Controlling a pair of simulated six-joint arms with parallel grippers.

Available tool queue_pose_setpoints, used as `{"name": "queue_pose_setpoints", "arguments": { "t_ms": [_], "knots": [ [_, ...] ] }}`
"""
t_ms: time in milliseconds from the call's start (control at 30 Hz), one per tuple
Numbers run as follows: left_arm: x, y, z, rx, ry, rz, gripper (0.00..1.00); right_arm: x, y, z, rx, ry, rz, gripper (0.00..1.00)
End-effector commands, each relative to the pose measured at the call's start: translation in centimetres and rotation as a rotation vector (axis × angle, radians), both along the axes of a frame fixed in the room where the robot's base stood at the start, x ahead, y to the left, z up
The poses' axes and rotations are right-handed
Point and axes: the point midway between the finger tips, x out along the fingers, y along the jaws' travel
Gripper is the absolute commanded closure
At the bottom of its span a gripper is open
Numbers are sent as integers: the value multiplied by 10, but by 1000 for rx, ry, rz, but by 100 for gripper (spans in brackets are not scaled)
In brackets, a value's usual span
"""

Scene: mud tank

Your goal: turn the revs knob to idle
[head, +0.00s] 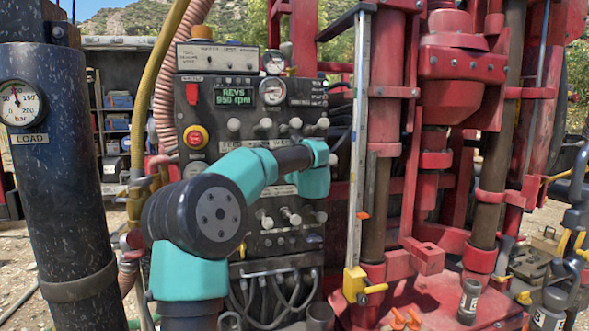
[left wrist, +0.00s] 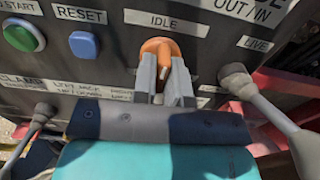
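The revs knob (left wrist: 159,46) is orange and sits on the dark panel below a white IDLE label (left wrist: 176,22) in the left wrist view. My left gripper (left wrist: 166,82) has its two grey fingers on either side of the knob's grip and looks shut on it. The fingers cover part of the knob, so its exact pointing is hard to tell. In the head view my teal left arm hides the gripper and knob. The revs display (head: 236,96) reads 950 rpm in green. My right gripper is in neither view.
A green START button (left wrist: 24,35) and a blue RESET button (left wrist: 84,44) lie left of the knob. A lever (left wrist: 238,78) juts out to its right. Several small levers, gauges and a red stop button (head: 196,137) are on the panel. A red drill rig (head: 455,85) stands right.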

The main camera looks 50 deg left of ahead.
Motion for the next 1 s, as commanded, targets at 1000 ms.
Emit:
{"name": "queue_pose_setpoints", "arguments": {
  "t_ms": [1000],
  "knots": [
    [-28, -57, 1, 1, 1, -4, 63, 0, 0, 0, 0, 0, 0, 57]
  ]
}}
